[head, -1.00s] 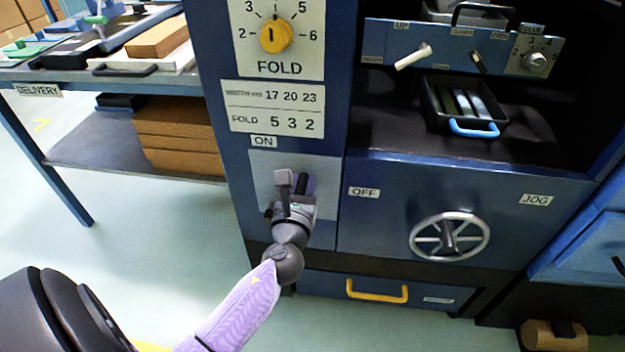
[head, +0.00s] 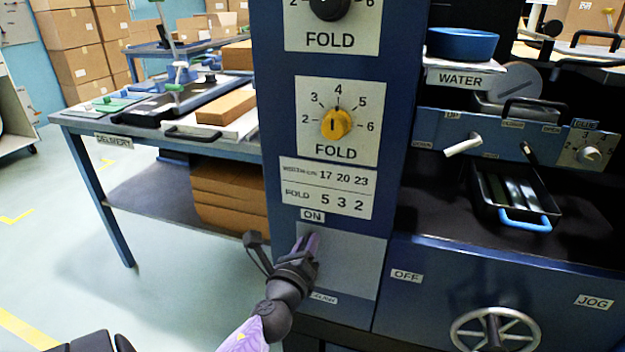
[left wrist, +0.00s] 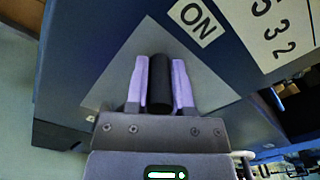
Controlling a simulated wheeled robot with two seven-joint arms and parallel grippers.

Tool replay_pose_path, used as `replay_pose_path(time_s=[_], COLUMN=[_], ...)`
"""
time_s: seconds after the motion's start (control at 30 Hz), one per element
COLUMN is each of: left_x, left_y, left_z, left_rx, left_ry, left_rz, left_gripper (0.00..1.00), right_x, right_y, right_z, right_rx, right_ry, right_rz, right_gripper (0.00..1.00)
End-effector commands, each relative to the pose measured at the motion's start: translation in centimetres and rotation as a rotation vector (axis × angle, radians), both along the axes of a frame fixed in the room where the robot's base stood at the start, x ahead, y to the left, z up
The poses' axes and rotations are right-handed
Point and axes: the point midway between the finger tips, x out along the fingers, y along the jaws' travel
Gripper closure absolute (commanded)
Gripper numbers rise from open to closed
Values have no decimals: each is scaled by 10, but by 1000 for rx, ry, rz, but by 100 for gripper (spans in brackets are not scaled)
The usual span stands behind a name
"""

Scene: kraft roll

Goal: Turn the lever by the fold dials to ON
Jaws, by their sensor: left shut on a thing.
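The lever shows in the left wrist view as a black cylindrical grip (left wrist: 160,88) in front of a grey plate (left wrist: 203,92). My left gripper (left wrist: 159,64) has its purple fingers on both sides of the grip, shut on it. The grip's end points up, towards the ON label (left wrist: 195,20). In the head view my left gripper (head: 308,242) is just below the ON label (head: 312,215) and hides most of the lever. The OFF label (head: 407,275) is to the right. The yellow fold dial (head: 337,124) is above. My right gripper is not in view.
A black fold dial (head: 330,6) is higher on the column. At right are a white handle (head: 462,146), a tray with a blue handle (head: 525,222) and a handwheel (head: 495,332). The delivery table (head: 190,140) stands at left. The floor in front of it is clear.

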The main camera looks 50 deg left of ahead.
Motion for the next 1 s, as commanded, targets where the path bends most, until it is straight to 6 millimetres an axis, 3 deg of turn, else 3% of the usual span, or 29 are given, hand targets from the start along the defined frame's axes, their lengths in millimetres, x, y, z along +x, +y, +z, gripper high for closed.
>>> replay_pose_path(time_s=[0.47, 0.5, 0.63, 1.0], left_x=[-2, -2, -2, -7], left_y=[0, 0, 1, -3], left_z=[-5, -5, -4, -2], left_rx=[-19, -19, -17, -16], left_ry=[3, 3, 1, -3], left_rz=[0, 0, 0, -1], left_gripper=[100, 66, 39, 36], right_x=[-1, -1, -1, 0], right_y=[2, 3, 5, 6], right_z=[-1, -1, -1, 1], right_rx=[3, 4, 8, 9], right_ry=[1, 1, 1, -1], right_rz=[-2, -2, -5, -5], right_gripper=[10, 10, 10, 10])
